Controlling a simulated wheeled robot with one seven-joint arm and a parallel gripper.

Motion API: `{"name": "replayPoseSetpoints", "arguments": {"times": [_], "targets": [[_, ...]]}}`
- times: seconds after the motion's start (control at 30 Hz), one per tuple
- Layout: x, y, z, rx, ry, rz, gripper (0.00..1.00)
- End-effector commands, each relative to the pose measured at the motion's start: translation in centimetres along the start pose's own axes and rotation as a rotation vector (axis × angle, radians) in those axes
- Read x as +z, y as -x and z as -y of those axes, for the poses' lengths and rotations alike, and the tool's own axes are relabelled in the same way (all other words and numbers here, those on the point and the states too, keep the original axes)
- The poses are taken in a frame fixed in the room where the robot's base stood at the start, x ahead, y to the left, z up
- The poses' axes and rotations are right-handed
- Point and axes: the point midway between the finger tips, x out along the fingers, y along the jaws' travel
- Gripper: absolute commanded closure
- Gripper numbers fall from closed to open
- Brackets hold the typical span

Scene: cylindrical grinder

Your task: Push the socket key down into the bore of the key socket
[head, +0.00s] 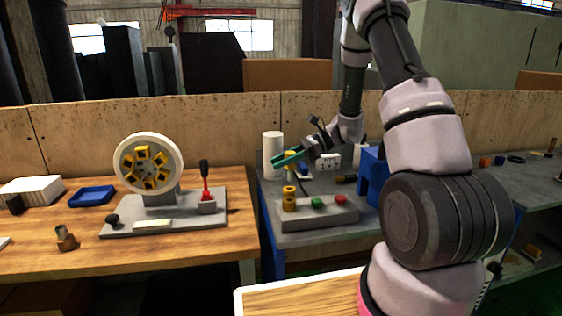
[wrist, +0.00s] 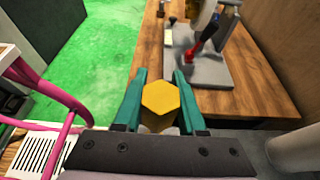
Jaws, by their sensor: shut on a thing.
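The socket key (wrist: 160,98) is yellow with a hexagonal top. In the wrist view it sits between the two teal fingers of my gripper (wrist: 158,84), which is shut on it. In the head view my gripper (head: 286,158) reaches in from the right, with part of the yellow key (head: 290,168) showing at the fingers. Below it, a yellow ringed cylinder that looks like the key socket (head: 289,201) stands upright at the left end of a grey button box (head: 320,214). A gap shows between the fingers and the socket. The bore is not visible, so exact alignment cannot be told.
A white cylinder (head: 272,155) stands close behind and left of my gripper. A green button (head: 316,203) and a red button (head: 340,200) are on the box. A blue block (head: 371,176) stands right. A wheel fixture (head: 148,163) with a red lever (head: 207,190) is on the left wooden table.

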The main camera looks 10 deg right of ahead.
Motion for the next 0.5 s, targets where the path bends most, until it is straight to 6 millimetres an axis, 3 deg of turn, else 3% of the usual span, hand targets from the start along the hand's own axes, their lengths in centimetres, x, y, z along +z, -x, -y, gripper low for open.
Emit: {"name": "replayPoseSetpoints", "arguments": {"times": [0.5], "targets": [[-4.1, -1.7, 0.0, 0.001, -0.001, 0.001, 1.0]]}}
